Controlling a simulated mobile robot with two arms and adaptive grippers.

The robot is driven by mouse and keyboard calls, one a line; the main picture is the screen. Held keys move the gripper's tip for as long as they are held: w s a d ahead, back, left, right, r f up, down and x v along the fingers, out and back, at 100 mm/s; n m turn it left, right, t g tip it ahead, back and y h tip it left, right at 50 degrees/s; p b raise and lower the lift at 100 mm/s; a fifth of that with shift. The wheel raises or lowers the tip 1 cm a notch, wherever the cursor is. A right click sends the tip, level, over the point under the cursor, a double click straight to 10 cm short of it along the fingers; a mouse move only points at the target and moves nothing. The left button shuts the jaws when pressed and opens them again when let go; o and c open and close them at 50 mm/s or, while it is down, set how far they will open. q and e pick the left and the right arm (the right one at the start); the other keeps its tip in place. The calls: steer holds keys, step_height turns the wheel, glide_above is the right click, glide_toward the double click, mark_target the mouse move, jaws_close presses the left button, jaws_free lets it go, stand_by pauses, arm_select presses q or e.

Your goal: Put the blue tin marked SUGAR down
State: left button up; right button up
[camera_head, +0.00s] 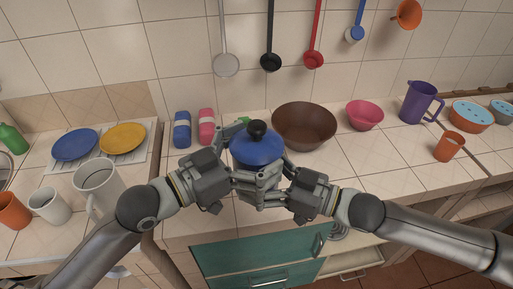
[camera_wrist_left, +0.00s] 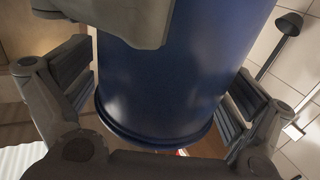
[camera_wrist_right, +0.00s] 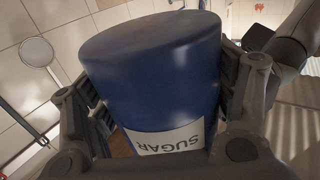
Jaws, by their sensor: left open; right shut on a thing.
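The blue SUGAR tin (camera_head: 257,147), with a black knob on its lid, is held above the front of the counter, between my two grippers. Its white SUGAR label (camera_wrist_right: 170,140) shows upside down in the right wrist view. My right gripper (camera_head: 274,178) is shut on the tin, with a finger on each side of it. My left gripper (camera_head: 246,160) is open around the tin; in the left wrist view its fingers (camera_wrist_left: 160,95) stand on both sides of the blue wall. The fingers hide the tin's lower part in the head view.
A brown bowl (camera_head: 304,125) stands just behind and right of the tin. A blue packet (camera_head: 182,130) and a pink one (camera_head: 206,127) stand behind left. A white mug (camera_head: 97,186) is at the left. The tiled counter (camera_head: 385,170) is clear at right, before the pink bowl (camera_head: 364,115).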

steer(key=shift+r, duration=0.1)
steer(key=shift+r, duration=0.1)
arm_select(q)
steer(key=v, duration=1.2)
steer(key=shift+w, duration=0.1)
arm_select(e)
steer(key=shift+n+g, duration=0.3)
steer(key=shift+g, duration=0.1)
steer(key=shift+s+d+n+g+y, duration=0.15)
steer(key=shift+d+n+g+y, duration=0.7)
steer(key=shift+g, duration=0.65)
steer(key=shift+s+d+n+g, duration=0.15)
steer(key=shift+d+n+g, duration=0.2)
steer(key=shift+n+g, duration=0.35)
steer(key=shift+s+d+n+g, duration=0.15)
steer(key=shift+d+n+g, duration=0.25)
steer(key=shift+g, duration=0.5)
steer(key=shift+a, duration=0.1)
arm_select(q)
steer(key=shift+f, duration=0.1)
